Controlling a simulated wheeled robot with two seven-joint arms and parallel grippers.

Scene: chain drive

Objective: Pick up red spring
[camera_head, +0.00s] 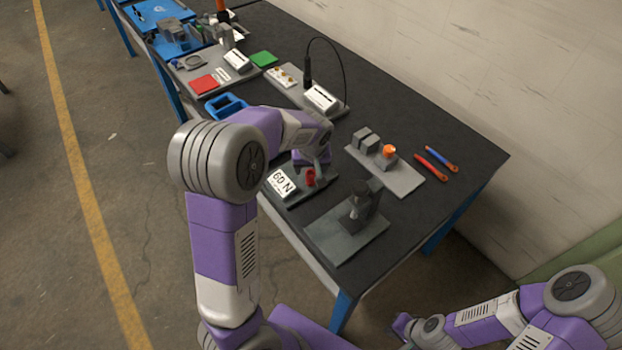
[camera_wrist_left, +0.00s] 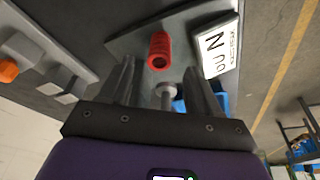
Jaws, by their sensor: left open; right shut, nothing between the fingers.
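The red spring (camera_head: 310,178) is on a grey plate beside the white "60 N" card (camera_head: 281,182), near the table's front edge. In the left wrist view the red spring (camera_wrist_left: 159,50) lies just ahead of the fingertips, its hollow end facing the camera. My left gripper (camera_head: 314,162) is above the plate. The left wrist view shows its two fingers (camera_wrist_left: 159,72) apart, with nothing gripped. A grey peg (camera_wrist_left: 166,92) shows between and beyond them. My right gripper (camera_head: 402,326) is shut and empty, low at the right, away from the table.
A dark grey fixture (camera_head: 358,207) stands right of the spring plate. Behind it, a plate with grey blocks and an orange piece (camera_head: 389,152) sits near red and blue tools (camera_head: 441,160).

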